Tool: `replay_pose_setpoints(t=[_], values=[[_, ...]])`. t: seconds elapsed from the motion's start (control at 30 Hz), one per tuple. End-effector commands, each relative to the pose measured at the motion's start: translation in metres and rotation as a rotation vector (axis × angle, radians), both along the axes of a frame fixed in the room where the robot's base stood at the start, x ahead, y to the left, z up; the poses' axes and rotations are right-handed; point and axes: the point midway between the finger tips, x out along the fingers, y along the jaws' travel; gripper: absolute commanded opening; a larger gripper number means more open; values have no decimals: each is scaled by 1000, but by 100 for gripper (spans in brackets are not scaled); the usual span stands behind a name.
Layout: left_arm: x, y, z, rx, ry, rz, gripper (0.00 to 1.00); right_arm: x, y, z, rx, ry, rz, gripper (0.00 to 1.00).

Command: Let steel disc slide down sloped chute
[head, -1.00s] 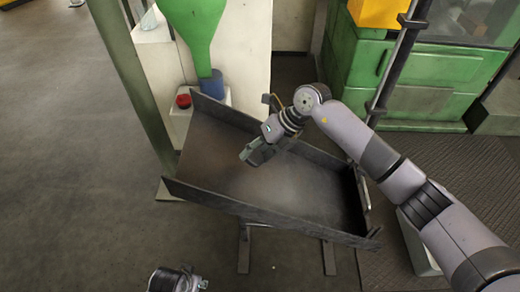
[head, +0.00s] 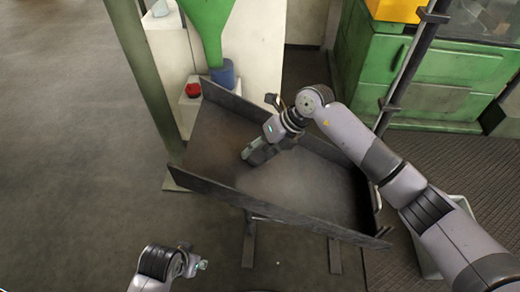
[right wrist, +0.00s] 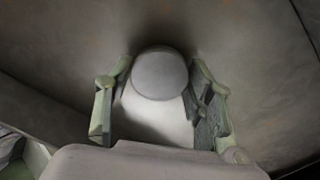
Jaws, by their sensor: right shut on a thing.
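The dark steel sloped chute (head: 290,185) stands in the middle of the head view, with raised side walls. My right gripper (head: 252,155) is over the chute floor, pointing down and left. In the right wrist view the round, light grey steel disc (right wrist: 160,75) shows between the two fingers of my right gripper (right wrist: 160,105), which is shut on it. Below the disc and around it is the dark chute surface; I cannot tell whether the disc touches it. The disc is not clear in the head view. My left gripper (head: 198,265) is low at the left, clear of the chute; its jaws are too small to judge.
A green funnel (head: 210,25) above a blue cylinder (head: 223,75) and a red button (head: 193,90) stand behind the chute's left end. A green post (head: 140,75) rises beside it. A green machine (head: 440,80) is at the back right. Open floor lies left.

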Motion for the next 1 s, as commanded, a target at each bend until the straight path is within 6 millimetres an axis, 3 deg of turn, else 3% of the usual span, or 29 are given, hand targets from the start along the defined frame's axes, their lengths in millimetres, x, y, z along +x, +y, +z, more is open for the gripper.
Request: replay_pose_setpoints(t=[0.2,0.23,0.4,0.57,0.87,1.0], values=[[0,0,0,0,0,0,40,0,1,1,3,-1,0,5],[0,0,0,0,0,0,40,0,1,1,3,-1,0,51],[0,0,0,0,0,0,40,0,1,1,3,-1,0,62],[0,0,0,0,0,0,40,0,0,1,1,-1,1,72],[-1,0,-1,1,3,-1,40,0,-1,0,-1,1,-1,72],[-1,0,-1,1,2,-1,40,1,-8,11,-1,-1,-1,72]])
